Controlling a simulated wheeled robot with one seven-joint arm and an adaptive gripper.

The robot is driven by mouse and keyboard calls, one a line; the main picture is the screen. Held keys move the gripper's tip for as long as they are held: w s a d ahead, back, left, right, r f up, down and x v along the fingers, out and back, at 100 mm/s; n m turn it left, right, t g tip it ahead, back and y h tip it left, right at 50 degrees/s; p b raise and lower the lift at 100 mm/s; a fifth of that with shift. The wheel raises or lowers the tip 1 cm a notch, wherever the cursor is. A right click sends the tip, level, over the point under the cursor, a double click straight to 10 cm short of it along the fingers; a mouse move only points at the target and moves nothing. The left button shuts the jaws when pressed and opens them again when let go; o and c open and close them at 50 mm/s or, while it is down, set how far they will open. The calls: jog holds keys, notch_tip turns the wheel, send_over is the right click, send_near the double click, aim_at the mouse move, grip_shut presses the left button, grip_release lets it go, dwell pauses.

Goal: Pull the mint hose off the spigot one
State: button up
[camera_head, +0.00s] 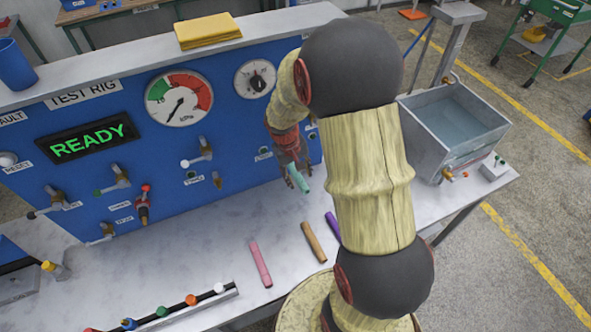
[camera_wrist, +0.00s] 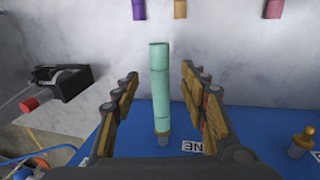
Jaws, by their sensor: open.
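The mint hose (camera_wrist: 160,85) is a short pale green tube. In the wrist view it stands out from a metal spigot (camera_wrist: 163,139) on the blue panel, with its near end on the spigot. My gripper (camera_wrist: 160,82) is open, with one finger on each side of the hose and a gap on both sides. In the head view the mint hose (camera_head: 299,178) shows between the fingers of my gripper (camera_head: 294,174), in front of the panel. My arm hides part of the panel there, and the spigot is hidden in that view.
A pink hose (camera_head: 261,264), an orange-brown hose (camera_head: 314,242) and a purple hose (camera_head: 333,226) lie on the bench. The blue panel (camera_head: 110,190) carries several valves and another spigot (camera_wrist: 302,142). A water tank (camera_head: 455,125) stands at the right.

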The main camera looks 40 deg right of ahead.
aim_at(305, 189)
jog(key=shift+s+d+f, duration=0.1)
jog(key=shift+d+f, duration=0.1)
jog(key=shift+f, duration=0.75)
jog(key=shift+d+f, duration=0.2)
jog(key=shift+f, duration=0.75)
grip_shut()
dwell(0.6)
dwell(0.4)
jog(key=shift+s+a, duration=0.25)
jog(key=shift+s, duration=0.6)
dwell(1.5)
jog(key=shift+s+a, duration=0.1)
jog(key=shift+s, duration=0.2)
jog(key=shift+s, duration=0.35)
